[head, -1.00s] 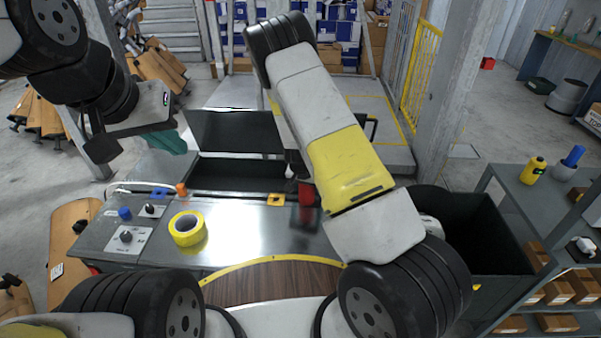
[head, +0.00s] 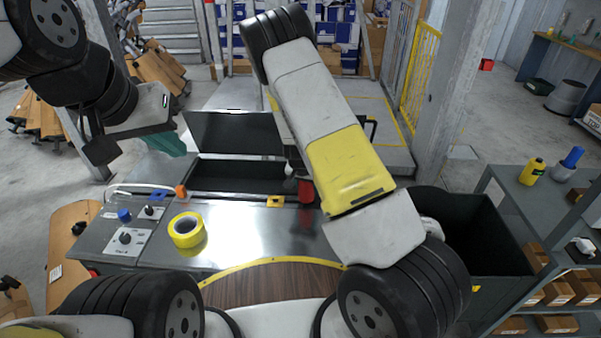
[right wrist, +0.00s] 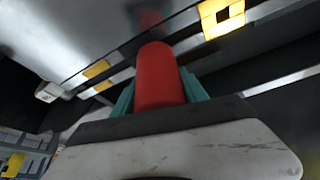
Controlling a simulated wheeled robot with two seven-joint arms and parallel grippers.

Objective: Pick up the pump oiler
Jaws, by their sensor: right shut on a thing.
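The pump oiler shows as a red cylinder (right wrist: 160,78) between the teal fingers of my right gripper (right wrist: 160,95) in the right wrist view. The gripper is shut on it. In the head view the red body (head: 305,190) shows beside my right forearm, over the far part of the shiny metal table (head: 255,235). A faint reflection lies below it, apart from it. My forearm hides most of the right gripper there, and the oiler's spout is not clear. My left gripper (head: 172,143) shows only as teal fingers at the upper left, away from the table; its opening is hidden.
A yellow tape roll (head: 187,229) lies on the table's left part, near control knobs (head: 126,238). A dark open bin (head: 235,175) stands behind the table. A black bin (head: 490,235) and shelf with a yellow bottle (head: 532,171) stand right. The table's middle is clear.

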